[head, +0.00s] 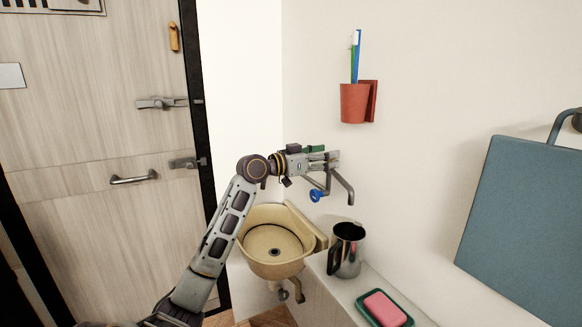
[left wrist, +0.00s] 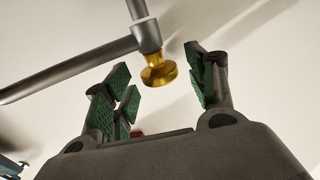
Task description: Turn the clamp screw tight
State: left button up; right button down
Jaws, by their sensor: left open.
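A round brass-coloured knob (left wrist: 160,73), which looks like the clamp screw, sits at a joint of grey metal rods (left wrist: 75,70) in the left wrist view. My left gripper (left wrist: 158,82) is open, its green-padded fingers on either side of the knob with visible gaps. No contact with it shows. In the head view my left gripper (head: 332,158) is at the wall above the sink, beside the grey tap pipe (head: 344,187). I cannot make out the brass knob there; the gripper probably hides it. My right gripper is not in view.
Below are a blue tap handle (head: 316,195) and a beige basin (head: 262,262). A metal jug (head: 348,250) and a pink soap in a green dish (head: 385,307) stand on the ledge. A red toothbrush cup (head: 354,104) hangs above. A blue panel (head: 520,225) is at right.

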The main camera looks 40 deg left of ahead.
pick_arm(q)
jog(key=shift+s+d+n+t+y+p, duration=0.1)
jog(key=shift+n+t+y+p, duration=0.15)
jog(key=shift+n+y, duration=0.4)
jog(key=shift+w+d+n+t+y+p, duration=0.15)
jog(key=shift+n+y+p, duration=0.15)
jog(key=shift+y, duration=0.6)
jog(key=shift+s+d+n+t+y+p, duration=0.1)
jog(key=shift+s+n+t+y+p, duration=0.1)
jog(key=shift+n+y, duration=0.45)
jog(key=s+a+b, duration=0.1)
jog(key=s+a, duration=0.1)
jog(key=s, duration=1.1)
jog(key=shift+s, duration=0.25)
